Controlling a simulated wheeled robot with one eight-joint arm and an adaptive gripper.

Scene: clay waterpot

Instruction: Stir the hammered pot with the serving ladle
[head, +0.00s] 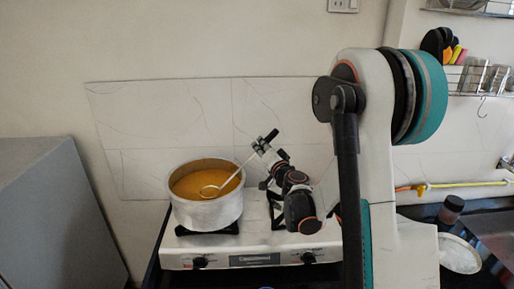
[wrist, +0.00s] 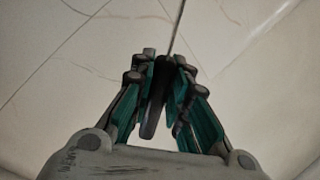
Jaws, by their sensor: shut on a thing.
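The hammered pot (head: 207,212) is a silver pot on the left burner of the stove, filled with orange-brown liquid (head: 190,178). The serving ladle (head: 234,178) slants from upper right to lower left, its round bowl over the liquid in the head view. I cannot tell how deep the bowl sits. My gripper (head: 263,146) is up and to the right of the pot, shut on the ladle's dark handle. In the wrist view the dark handle (wrist: 154,108) stands between the two fingers of my gripper (wrist: 165,75), and the thin shaft runs upward out of view.
The white stove (head: 250,258) has a bare right burner beneath my arm. A grey cabinet (head: 60,215) stands at the left. A wall rack (head: 480,92) with jars hangs at upper right. A dark bottle (head: 450,211) and a white bowl (head: 459,253) are at lower right.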

